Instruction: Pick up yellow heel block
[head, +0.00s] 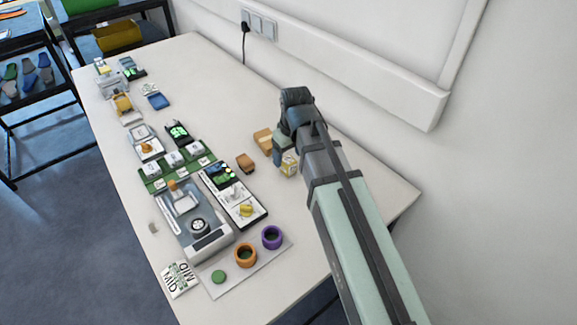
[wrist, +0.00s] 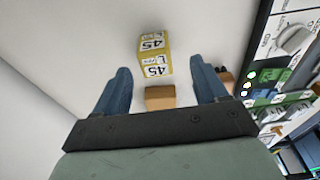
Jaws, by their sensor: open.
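The yellow heel block (head: 289,163) stands on the white table right beside my gripper, partly hidden by it. In the wrist view the yellow heel block (wrist: 154,54) shows white labels reading "45" and "L". My gripper (wrist: 160,72) is open and empty. Its two blue fingers spread to either side of the block's near end, with a gap on each side. In the head view my gripper (head: 283,148) is low over the table; its exact height above the block cannot be told.
A tan block (wrist: 160,97) sits close to the yellow one, between my fingers in the wrist view. A brown block (head: 246,162) lies to the left. A device panel (head: 235,195), orange ring (head: 245,255) and purple ring (head: 271,237) stand nearby. The table's right part is clear.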

